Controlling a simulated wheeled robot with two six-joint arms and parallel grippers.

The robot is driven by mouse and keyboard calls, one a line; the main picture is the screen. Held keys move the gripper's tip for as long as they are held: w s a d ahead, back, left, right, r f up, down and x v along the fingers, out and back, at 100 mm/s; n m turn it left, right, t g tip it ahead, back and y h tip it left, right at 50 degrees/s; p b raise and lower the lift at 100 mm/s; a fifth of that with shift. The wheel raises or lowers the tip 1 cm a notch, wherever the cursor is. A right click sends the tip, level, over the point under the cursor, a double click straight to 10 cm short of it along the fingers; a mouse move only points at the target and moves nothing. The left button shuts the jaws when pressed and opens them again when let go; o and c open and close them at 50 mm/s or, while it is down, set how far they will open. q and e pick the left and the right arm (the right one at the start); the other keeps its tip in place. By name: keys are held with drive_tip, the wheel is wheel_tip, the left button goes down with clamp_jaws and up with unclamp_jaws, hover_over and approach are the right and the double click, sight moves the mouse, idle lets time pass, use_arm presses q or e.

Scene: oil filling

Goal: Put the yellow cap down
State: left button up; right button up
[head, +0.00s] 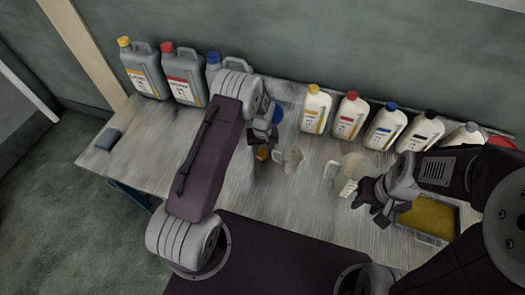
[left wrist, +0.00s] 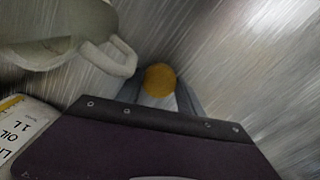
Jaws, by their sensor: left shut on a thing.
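The yellow cap (head: 262,154) is between the fingertips of my left gripper (head: 262,147), over the middle of the table. In the left wrist view the cap (left wrist: 160,79) is a round yellow disc between the two fingers, which are shut on it. I cannot tell whether it touches the tabletop. My right gripper (head: 368,202) is at the right beside a pale jug, and I cannot tell how far its fingers are apart.
Grey canisters (head: 186,88) and white bottles (head: 316,109) line the back. A yellow-filled tray (head: 428,216) is at right, a dark block (head: 108,138) at left. The left tabletop (head: 150,150) is clear.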

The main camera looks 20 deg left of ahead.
use_arm(q)
drive_tip(key=shift+f, duration=0.25)
drive_tip(key=shift+f, duration=0.1)
drive_tip(key=shift+f+b, duration=0.25)
drive_tip(key=shift+b, duration=0.15)
drive_tip(key=o, duration=1.3)
